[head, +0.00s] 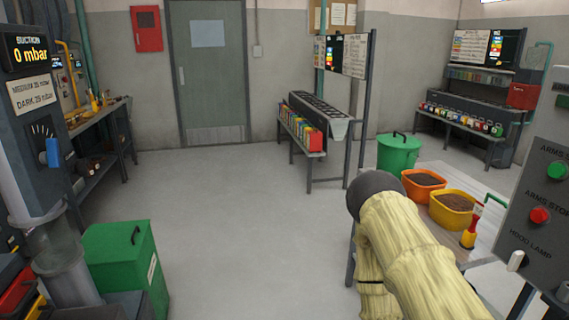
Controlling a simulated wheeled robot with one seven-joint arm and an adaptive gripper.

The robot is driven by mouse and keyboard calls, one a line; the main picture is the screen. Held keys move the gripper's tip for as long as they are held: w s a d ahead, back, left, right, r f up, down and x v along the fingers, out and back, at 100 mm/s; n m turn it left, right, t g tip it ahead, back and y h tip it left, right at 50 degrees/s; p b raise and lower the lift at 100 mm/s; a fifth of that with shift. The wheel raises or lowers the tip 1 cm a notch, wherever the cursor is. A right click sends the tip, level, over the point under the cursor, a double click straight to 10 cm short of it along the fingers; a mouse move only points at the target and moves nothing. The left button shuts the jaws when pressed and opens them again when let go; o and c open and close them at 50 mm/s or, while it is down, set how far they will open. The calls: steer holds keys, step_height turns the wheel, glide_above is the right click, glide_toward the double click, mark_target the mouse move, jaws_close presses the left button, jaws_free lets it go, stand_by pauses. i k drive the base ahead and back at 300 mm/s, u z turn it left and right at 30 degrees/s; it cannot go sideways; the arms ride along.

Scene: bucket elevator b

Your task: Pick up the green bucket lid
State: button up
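A round green bucket (398,157) stands behind the right-hand worktable, right of centre. My arm, in a ribbed yellow cover with a dark rounded part, rises from the lower right in front of the table. It ends in the picture below and left of the bucket, apart from the lid. No gripper fingers show, so I cannot see what they hold.
A green box (120,258) with a handled top stands at the lower left. An orange tub (424,196) and a yellow tub (434,217) with dark contents stand on the worktable. A control panel (540,195) is close at right. The middle floor is clear.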

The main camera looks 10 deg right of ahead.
mark_target(399, 140)
steer(key=i, duration=2.7)
steer(key=z, duration=1.5)
